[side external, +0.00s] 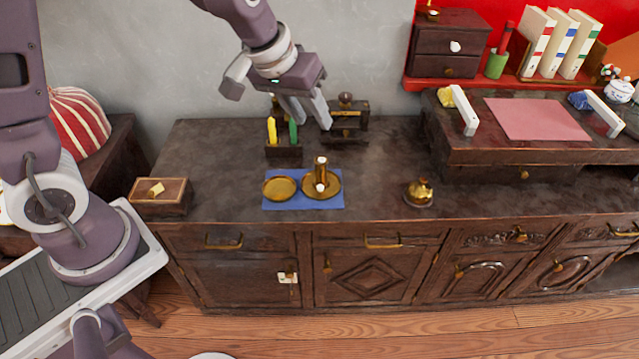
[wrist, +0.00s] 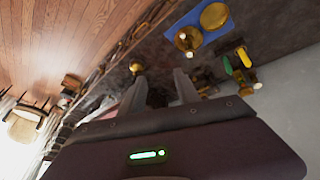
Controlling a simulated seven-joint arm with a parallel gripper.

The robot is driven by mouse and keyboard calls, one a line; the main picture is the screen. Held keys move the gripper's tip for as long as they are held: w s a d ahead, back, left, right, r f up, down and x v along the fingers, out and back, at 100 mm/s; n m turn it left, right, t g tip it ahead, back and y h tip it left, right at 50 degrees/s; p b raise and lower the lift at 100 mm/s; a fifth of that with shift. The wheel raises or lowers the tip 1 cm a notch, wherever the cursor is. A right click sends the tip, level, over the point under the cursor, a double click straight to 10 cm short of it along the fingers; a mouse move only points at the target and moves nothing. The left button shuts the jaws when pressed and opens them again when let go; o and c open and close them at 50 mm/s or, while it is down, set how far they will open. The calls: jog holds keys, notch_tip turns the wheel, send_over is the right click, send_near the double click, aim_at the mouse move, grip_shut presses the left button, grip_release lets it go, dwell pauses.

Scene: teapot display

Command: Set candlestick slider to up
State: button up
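The brass candlestick (side external: 321,170) stands upright on a round brass base on a blue mat (side external: 275,205). A small pale knob (side external: 320,187) shows low on its front; I take it to be the slider, near the bottom. The candlestick also shows in the wrist view (wrist: 187,39), at the top, where its slider is too small to tell. My gripper (side external: 309,120) is in the air above the back of the cabinet, behind and above the candlestick, apart from it. In the wrist view the two fingers (wrist: 160,82) are spread with a gap between them and hold nothing.
A brass dish (side external: 280,188) sits left of the candlestick. A rack with yellow (side external: 272,130) and green (side external: 293,131) candles stands behind it, and a dark device (side external: 348,120) stands close by my gripper. A brass pot (side external: 419,193) is at right. The cabinet top between is clear.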

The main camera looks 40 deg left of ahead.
aim_at(320, 186)
jog(key=w+a+f+y, duration=0.1)
jog(key=w+f, duration=0.1)
jog(key=f, duration=0.7)
jog(key=w+a+f+n, duration=0.1)
jog(key=w+a+f, duration=0.1)
jog(key=f, duration=0.7)
jog(key=w+a+f+n+g+y, duration=0.1)
jog(key=w+f, duration=0.3)
jog(key=f, duration=0.6)
jog(key=shift+a+y, duration=0.3)
jog(key=shift+a, duration=0.45)
jog(key=shift+w+a+f, duration=0.1)
jog(key=shift+w+f, duration=0.15)
jog(key=shift+f, duration=0.2)
grip_shut()
